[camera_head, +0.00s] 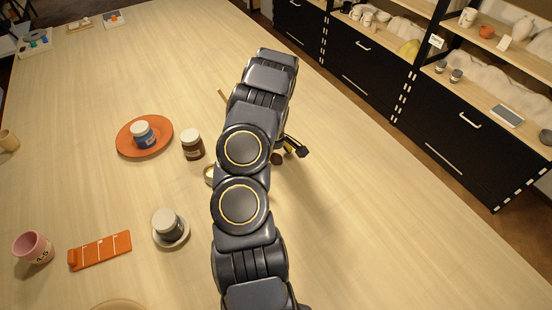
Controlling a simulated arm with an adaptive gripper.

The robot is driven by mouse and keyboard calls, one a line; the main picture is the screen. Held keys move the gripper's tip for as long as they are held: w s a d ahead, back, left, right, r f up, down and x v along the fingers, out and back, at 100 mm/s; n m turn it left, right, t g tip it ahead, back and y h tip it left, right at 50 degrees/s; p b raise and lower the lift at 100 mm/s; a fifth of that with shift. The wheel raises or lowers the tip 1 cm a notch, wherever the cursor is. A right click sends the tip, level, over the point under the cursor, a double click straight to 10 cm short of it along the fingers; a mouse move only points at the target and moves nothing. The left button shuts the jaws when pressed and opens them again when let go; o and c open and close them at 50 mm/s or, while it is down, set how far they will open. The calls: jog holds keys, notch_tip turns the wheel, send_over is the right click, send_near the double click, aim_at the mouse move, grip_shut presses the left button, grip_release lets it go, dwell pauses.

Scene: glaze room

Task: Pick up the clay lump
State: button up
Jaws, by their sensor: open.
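My gripper (297,148) shows just right of my arm, low over the table. One dark finger with a yellow mark is in view; the rest is hidden behind my arm. A small brown lump (277,158), possibly the clay lump, shows close beside the finger at the arm's edge. It is partly hidden, and I cannot tell whether the finger touches it. My gripper is open.
Left of my arm stand a brown-labelled jar (192,146), a blue jar (144,138) on an orange plate (128,148), and a jar (168,226) on a saucer (183,239). A pink cup (33,247) stands far left. The table's right side is clear.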

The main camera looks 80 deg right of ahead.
jog(key=shift+f, duration=0.25)
jog(key=c, duration=1.2)
jog(key=shift+r, duration=0.1)
